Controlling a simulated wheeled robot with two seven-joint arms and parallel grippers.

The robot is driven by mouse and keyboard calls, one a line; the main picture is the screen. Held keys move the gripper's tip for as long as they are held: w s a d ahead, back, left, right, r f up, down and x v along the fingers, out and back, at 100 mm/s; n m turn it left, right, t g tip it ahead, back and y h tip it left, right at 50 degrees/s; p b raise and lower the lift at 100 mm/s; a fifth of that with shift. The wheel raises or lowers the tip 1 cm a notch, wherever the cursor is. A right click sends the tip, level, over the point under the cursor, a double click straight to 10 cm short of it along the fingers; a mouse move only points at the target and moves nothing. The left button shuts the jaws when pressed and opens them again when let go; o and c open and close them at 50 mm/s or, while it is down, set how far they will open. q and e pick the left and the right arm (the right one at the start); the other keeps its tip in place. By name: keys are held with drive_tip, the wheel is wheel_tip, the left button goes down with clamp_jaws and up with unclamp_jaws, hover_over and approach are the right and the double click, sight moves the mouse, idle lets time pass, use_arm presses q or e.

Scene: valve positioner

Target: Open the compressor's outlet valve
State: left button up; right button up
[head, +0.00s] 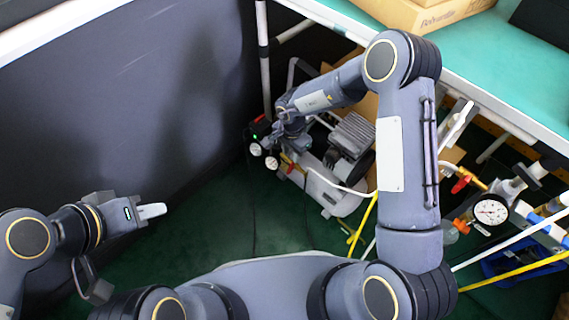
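The compressor (319,190) stands on the dark green floor under the teal-topped bench, with a light tank and a grey finned motor. Two small round gauges (271,162) sit at its left end. A small red and yellow fitting (287,162), possibly the outlet valve, shows just right of the gauges; its handle position is too small to tell. My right gripper (283,136) is at that end of the compressor, just above the gauges and fitting. Its fingertips are too small and partly hidden. My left gripper (151,211) is far left, away from the compressor, seen side-on.
The teal bench (492,62) with a cardboard box (425,14) overhangs the compressor. A dark panel (120,95) stands on the left. At right are pipes with a larger gauge (490,211) and a red-handled valve (461,184). Yellow and white hoses run nearby. Floor between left gripper and compressor is mostly free.

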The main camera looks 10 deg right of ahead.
sight(290, 166)
drive_tip(key=shift+a+f, duration=0.1)
drive_tip(key=shift+f, duration=0.4)
wheel_tip(290, 166, down, 7)
drive_tip(key=b, duration=0.3)
clamp_jaws()
